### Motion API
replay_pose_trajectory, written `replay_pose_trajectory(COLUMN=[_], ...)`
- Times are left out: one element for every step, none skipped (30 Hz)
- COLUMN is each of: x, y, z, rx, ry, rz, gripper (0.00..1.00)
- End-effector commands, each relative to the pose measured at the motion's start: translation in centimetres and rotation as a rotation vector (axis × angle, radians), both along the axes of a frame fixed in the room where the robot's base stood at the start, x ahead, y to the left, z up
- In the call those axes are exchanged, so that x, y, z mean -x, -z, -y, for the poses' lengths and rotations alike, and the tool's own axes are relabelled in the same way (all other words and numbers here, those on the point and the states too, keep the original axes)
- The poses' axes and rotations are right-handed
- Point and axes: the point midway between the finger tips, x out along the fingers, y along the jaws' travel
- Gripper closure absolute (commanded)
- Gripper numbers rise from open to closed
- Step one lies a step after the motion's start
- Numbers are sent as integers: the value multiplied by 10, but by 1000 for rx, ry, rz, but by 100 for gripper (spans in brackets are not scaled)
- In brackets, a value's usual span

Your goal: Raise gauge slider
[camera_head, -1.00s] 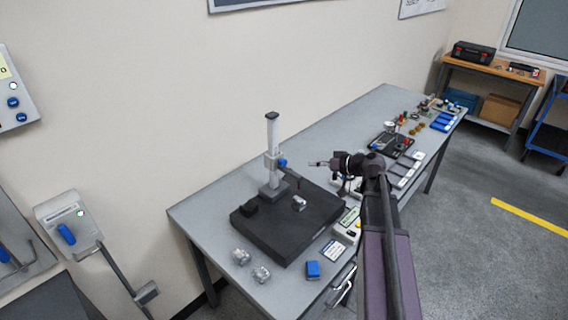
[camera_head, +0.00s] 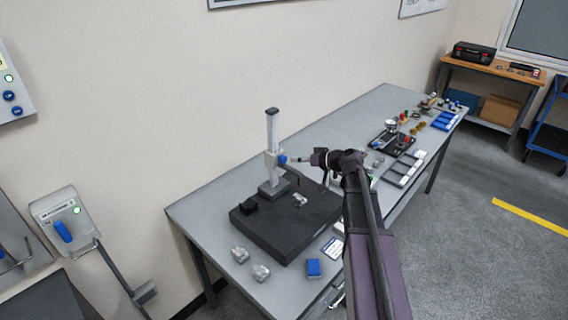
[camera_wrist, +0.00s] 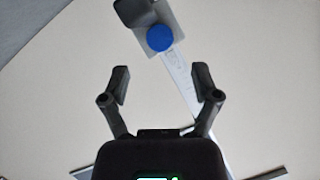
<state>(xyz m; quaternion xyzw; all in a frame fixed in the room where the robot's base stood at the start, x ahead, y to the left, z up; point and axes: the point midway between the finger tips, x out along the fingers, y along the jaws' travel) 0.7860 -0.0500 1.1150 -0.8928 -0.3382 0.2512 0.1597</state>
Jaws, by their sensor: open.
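The height gauge stands on a black surface plate (camera_head: 290,235), with a pale upright column (camera_head: 272,130). Its grey gauge slider (camera_head: 270,159) sits partway up the column, with a blue knob (camera_head: 282,159) on its right side. My gripper (camera_head: 300,160) is level with the knob and just to its right. In the wrist view my gripper (camera_wrist: 163,80) is open and empty. The blue knob (camera_wrist: 160,38) on the slider shows beyond the fingertips, roughly centred between them, and looks apart from them. The column (camera_wrist: 180,80) runs behind the right finger.
Other gauges and trays (camera_head: 403,169) stand farther right. The wall is behind the gauge.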

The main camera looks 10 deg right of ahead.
Motion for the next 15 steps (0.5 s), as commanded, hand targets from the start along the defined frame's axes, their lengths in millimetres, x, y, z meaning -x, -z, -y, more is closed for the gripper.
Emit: replay_pose_trajectory(x=[-7, -10, -14, -17, -20, -23, -26, -28, -31, -33, -35, -37, -38, -39, -41], y=[6, 7, 9, 11, 12, 14, 15, 16, 18, 19, 20, 21, 21, 22, 22], z=[-6, -10, -13, -16, -20, -24, -26, -29, -32, -34, -36, -39, -40, -41, -43], rx=[0, 0, -1, -1, -1, 0, 0, 0, 0, 0, 0, 1, 1, 1, 1], ry=[-2, -2, -2, -2, -2, -1, -1, -1, -1, -1, -1, -1, -1, -1, -1], rz=[0, 0, 0, 0, 0, -1, -1, -1, -1, -1, -1, 0, 0, 0, 0], gripper=[21, 21, 21, 21, 21, 21, 21, 21, 21, 21, 21, 21, 21, 21, 21])
